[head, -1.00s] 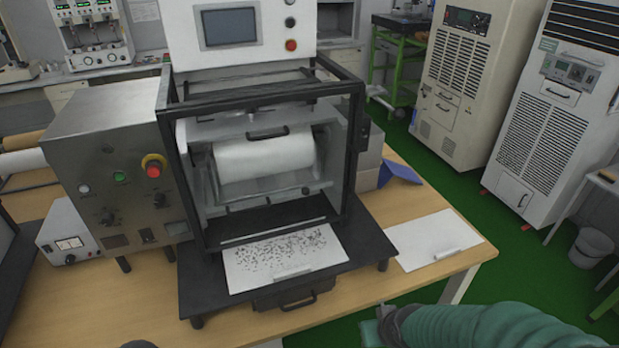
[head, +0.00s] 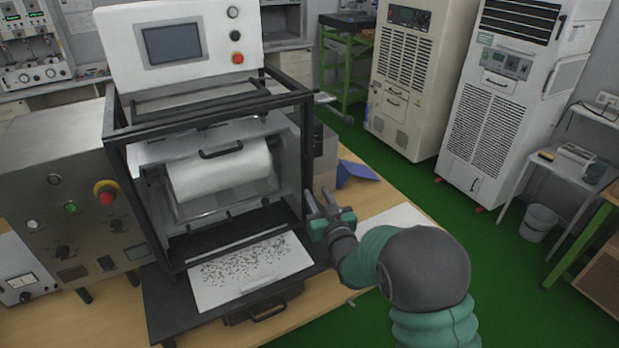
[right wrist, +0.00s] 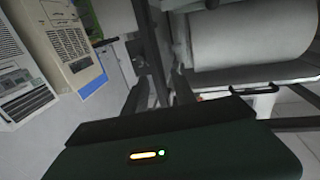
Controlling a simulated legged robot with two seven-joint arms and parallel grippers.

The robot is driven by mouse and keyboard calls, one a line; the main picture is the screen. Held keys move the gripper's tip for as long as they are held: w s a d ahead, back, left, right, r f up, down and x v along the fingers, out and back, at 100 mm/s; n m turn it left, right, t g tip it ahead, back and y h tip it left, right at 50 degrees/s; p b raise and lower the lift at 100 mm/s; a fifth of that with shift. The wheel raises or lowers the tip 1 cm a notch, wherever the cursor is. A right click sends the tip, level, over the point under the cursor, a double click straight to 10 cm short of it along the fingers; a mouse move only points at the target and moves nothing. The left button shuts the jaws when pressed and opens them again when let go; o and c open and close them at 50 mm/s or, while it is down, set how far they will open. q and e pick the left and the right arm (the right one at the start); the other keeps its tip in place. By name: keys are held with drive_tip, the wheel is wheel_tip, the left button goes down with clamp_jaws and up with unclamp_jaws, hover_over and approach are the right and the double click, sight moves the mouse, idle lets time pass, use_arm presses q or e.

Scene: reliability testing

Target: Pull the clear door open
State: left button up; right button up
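The machine (head: 112,138) has a black square frame around a white roller (head: 222,178). The clear door (head: 262,160) is hard to make out; it seems to be the see-through panel in front of the roller. A black bar handle (head: 221,150) sits near its top, and the door looks closed. My right gripper (head: 320,200) is beside the frame's lower right corner, apart from the handle, its two fingers spread and empty. The roller also shows in the right wrist view (right wrist: 250,35), beyond the fingers. My left gripper is out of view.
A speckled white sheet (head: 250,270) lies on the black base plate before the machine. A control box with a red button (head: 106,194) stands left. A blue wedge (head: 356,172) and a white sheet (head: 398,217) lie on the wooden table at right.

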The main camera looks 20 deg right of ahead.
sight(310, 182)
drive_tip(key=w+p, duration=0.1)
drive_tip(key=w, duration=0.6)
drive_tip(key=shift+w, duration=0.1)
clamp_jaws()
idle(1.1)
